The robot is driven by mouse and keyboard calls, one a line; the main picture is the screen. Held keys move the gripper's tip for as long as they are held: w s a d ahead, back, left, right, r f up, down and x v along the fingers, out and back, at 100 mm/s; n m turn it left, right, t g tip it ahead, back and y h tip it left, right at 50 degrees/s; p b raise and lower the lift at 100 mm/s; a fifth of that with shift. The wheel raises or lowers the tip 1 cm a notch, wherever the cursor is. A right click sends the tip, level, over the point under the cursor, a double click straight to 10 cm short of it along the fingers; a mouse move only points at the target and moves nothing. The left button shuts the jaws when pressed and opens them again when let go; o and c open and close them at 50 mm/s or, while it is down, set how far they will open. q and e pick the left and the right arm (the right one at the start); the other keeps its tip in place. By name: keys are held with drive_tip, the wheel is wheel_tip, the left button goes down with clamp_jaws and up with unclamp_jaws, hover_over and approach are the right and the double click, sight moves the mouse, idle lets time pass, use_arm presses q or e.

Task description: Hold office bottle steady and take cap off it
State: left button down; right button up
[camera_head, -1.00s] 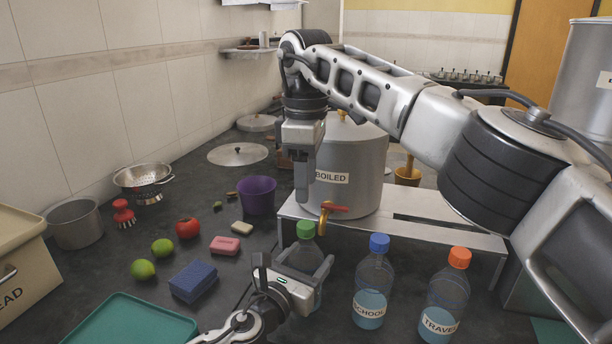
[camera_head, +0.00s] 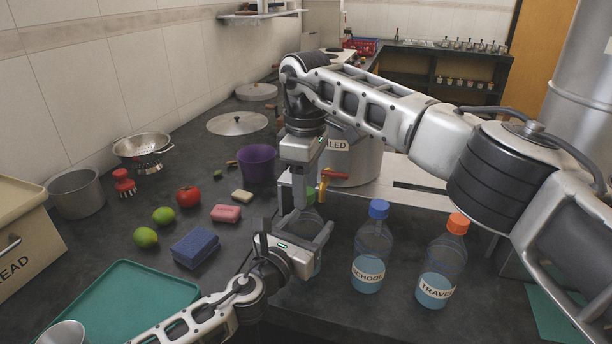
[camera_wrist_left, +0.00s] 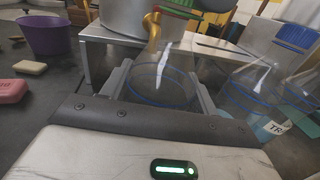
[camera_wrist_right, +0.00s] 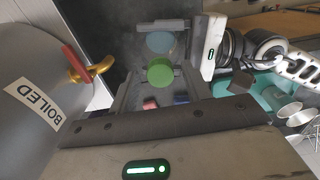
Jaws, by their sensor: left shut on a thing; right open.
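The office bottle (camera_head: 306,224) is clear with a green cap (camera_head: 311,194); its label is hidden. It stands upright at the counter's front. My left gripper (camera_head: 300,232) is shut around its body, and the left wrist view shows the clear bottle wall (camera_wrist_left: 163,82) between the fingers. My right gripper (camera_head: 300,192) points down from above, open, with its fingers at about cap height. In the right wrist view the green cap (camera_wrist_right: 160,72) shows between the open fingers, seemingly still on the bottle. I cannot tell whether the fingers touch it.
A blue-capped SCHOOL bottle (camera_head: 372,255) and an orange-capped TRAVEL bottle (camera_head: 441,265) stand to the right. The steel BOILED canister (camera_head: 366,165) with its tap stands close behind. A blue sponge (camera_head: 196,248) and green tray (camera_head: 105,290) lie left.

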drive_tip(key=c, duration=1)
drive_tip(key=shift+c, duration=0.2)
